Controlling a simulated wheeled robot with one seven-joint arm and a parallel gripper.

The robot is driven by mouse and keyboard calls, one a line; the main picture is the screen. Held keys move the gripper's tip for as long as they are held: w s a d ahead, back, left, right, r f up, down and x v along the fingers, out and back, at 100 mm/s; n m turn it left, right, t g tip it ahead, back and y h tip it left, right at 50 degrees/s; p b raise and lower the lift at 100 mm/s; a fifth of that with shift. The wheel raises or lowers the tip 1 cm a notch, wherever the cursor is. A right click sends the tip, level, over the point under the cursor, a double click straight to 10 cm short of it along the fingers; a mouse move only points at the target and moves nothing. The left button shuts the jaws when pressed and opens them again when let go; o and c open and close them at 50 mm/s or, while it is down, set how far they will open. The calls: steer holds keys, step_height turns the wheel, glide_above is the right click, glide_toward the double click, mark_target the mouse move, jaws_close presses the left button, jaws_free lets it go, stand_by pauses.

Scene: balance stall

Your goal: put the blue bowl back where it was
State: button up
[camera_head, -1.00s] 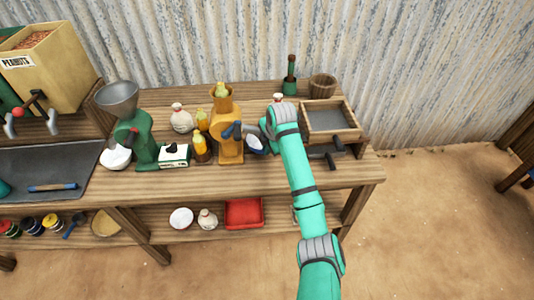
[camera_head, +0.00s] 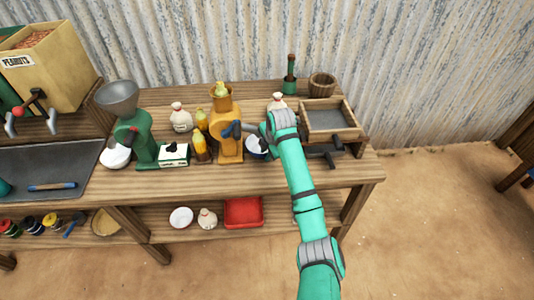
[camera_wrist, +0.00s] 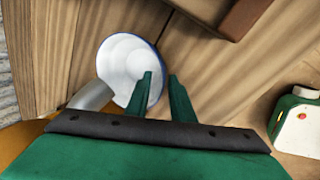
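The blue bowl (camera_head: 256,151) is on the bench top just right of the orange grinder (camera_head: 229,146), partly hidden by my arm in the head view. In the wrist view the bowl (camera_wrist: 118,52) shows its white inside and blue rim, and looks about level. My gripper (camera_wrist: 161,75) is at the bowl's rim, one finger over the inside and the other outside it. The fingers stand apart, with a gap wider than the rim. In the head view the fingertips are hidden behind my wrist.
A grey spout (camera_wrist: 92,95) reaches the bowl's edge in the wrist view. A wooden sieve box (camera_head: 330,118) is close on the right. The bench's front strip is clear.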

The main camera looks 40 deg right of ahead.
steer(key=v, duration=1.2)
stand_by(0.3)
